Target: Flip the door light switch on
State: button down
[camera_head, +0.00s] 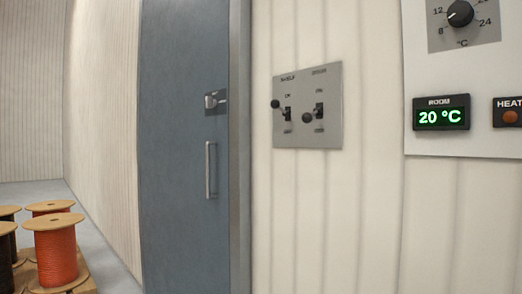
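A grey switch plate (334,134) is on the pale ribbed wall, right of the blue-grey door. It carries two toggle switches, with small, blurred ON and OFF labels above and below each. The left switch (276,104), under a label that seems to read SHELF, has its dark knob tipped upward. The right switch (307,118), under a label that seems to read DOOR, has its knob lower, tipped downward toward the OFF label. My gripper is not in view, and nothing touches either switch.
The door (180,120) is shut, with a vertical handle (210,170) and a latch (214,101). A control panel (470,144) at the right has a dial (460,13) and a green 20 °C display (441,113). Orange and dark cable reels (56,255) stand at lower left.

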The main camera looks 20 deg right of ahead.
aim_at(307, 117)
jog(key=u, duration=0.9)
jog(key=k, duration=0.4)
jog(key=z, duration=1.35)
